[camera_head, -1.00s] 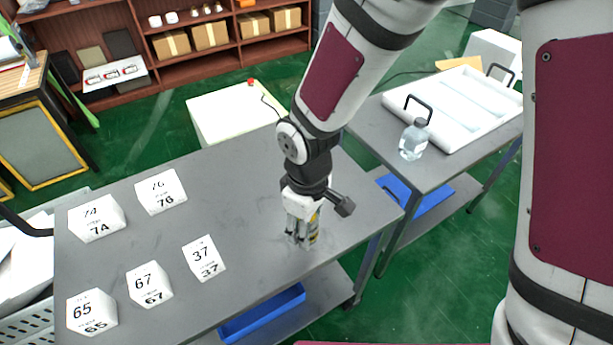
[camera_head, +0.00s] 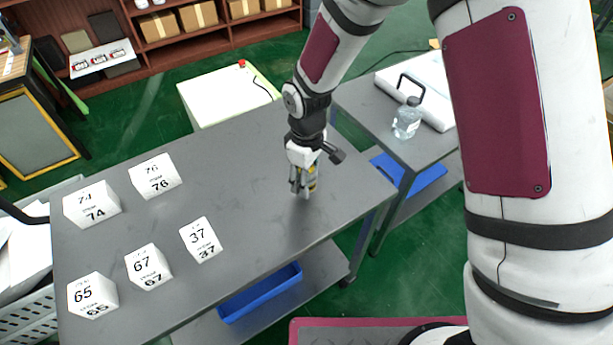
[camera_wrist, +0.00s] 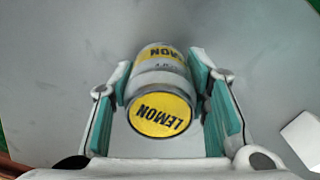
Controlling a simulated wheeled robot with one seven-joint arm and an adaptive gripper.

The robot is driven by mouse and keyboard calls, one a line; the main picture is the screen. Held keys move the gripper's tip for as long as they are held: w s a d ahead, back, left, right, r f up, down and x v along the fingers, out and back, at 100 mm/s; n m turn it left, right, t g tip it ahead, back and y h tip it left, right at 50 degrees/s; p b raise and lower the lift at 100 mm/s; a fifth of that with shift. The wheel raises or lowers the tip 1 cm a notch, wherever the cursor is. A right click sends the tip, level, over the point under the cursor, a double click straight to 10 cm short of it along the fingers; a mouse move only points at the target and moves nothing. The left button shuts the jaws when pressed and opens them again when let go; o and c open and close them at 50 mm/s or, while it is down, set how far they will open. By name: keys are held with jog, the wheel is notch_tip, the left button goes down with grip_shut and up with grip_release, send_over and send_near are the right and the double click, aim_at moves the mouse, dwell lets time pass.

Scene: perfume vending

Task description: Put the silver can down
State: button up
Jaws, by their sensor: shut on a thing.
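The silver can (camera_head: 312,184) has a yellow label and is held upright at the right part of the grey table (camera_head: 250,150). In the wrist view the silver can (camera_wrist: 160,79) shows a yellow round top reading LEMON. My gripper (camera_head: 302,188) is shut on the can, with one teal-padded finger on each side of it. The gripper also shows in the wrist view (camera_wrist: 165,100). The can's lower end is mostly hidden, and I cannot tell whether it touches the tabletop.
Several white numbered blocks stand on the table's left half, the nearest being block 37 (camera_head: 200,240). Bare tabletop surrounds the can. A second table at right holds a clear bottle (camera_head: 407,118). A blue bin (camera_head: 260,292) sits on the lower shelf.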

jog(key=o, duration=1.3)
jog(key=shift+f, duration=0.15)
notch_tip(320, 180, up, 12)
jog(key=shift+r, duration=0.2)
jog(key=shift+r, duration=0.1)
